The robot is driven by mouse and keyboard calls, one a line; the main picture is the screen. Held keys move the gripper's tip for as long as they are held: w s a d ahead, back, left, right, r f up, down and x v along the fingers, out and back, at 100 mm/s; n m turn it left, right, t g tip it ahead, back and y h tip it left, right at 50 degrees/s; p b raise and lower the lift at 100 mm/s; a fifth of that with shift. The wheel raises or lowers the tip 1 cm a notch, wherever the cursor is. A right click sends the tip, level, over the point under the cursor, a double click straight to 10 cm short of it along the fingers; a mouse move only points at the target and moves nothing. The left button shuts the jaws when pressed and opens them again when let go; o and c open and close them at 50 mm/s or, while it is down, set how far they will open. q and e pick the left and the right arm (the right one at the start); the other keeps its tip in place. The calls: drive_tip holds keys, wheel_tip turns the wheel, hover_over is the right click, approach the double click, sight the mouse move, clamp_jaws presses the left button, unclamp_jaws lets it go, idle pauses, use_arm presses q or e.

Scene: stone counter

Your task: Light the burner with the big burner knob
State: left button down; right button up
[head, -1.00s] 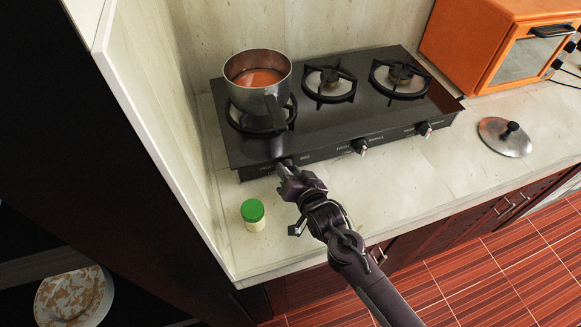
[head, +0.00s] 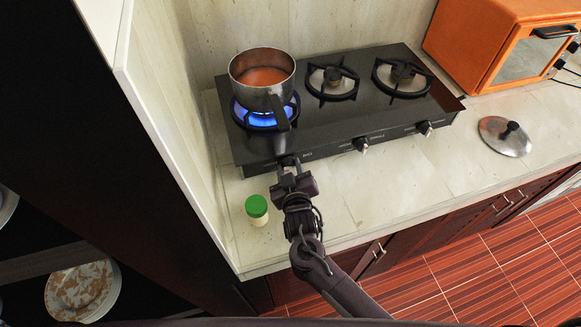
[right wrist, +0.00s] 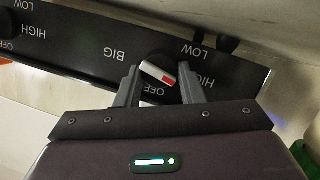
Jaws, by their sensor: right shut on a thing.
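The black stove (head: 330,130) stands on the stone counter. Its left burner (head: 262,116) shows a blue flame ring under a metal pot (head: 262,80) of orange-red liquid. My right gripper (head: 288,167) is at the stove's front panel, below that burner. In the right wrist view, its fingers (right wrist: 160,88) are on either side of the big burner knob (right wrist: 158,70), shut on it. The knob has a white pointer with a red mark, turned at a slant. The "BIG" label (right wrist: 121,54) beside it appears upside down. My left gripper is not in view.
A green-capped jar (head: 257,210) stands on the counter left of my right gripper. Two more knobs (head: 361,145) sit farther right on the panel. A pot lid (head: 506,137) and orange oven (head: 500,45) are at the right. A wall bounds the left.

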drive_tip(key=shift+f+n+t, duration=0.1)
drive_tip(key=shift+n+t, duration=0.2)
drive_tip(key=shift+n, duration=0.6)
drive_tip(key=shift+h, duration=0.3)
drive_tip(key=o, duration=0.7)
drive_tip(key=b+v, duration=0.1)
drive_tip(key=v, duration=0.6)
drive_tip(key=shift+f, duration=0.1)
drive_tip(key=shift+s, duration=0.45)
